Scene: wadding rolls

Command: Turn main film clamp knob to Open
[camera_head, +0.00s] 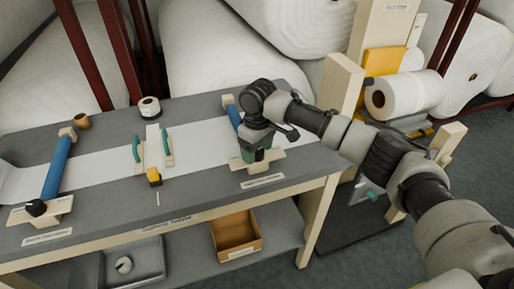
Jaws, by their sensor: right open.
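My right gripper (256,155) is open and points down over the clamp block (272,160) at the right end of the bench, which has a label on the bench edge below it. The knob there is mostly hidden behind my gripper and wrist; I cannot tell its setting or whether the fingers touch it. A blue roller (233,117) runs back from this block. At the left end, a similar blue roller (55,168) has a wooden block with a black knob (36,208). The labels are too small to read. My left gripper is not in view.
A white film strip (98,170) lies across the grey bench. Two teal-handled bars, a yellow-topped item (154,176) and a tape roll (149,106) sit mid-bench. A cardboard box (236,236) is on the lower shelf. A wooden post (341,82) and a white roll (404,95) stand right.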

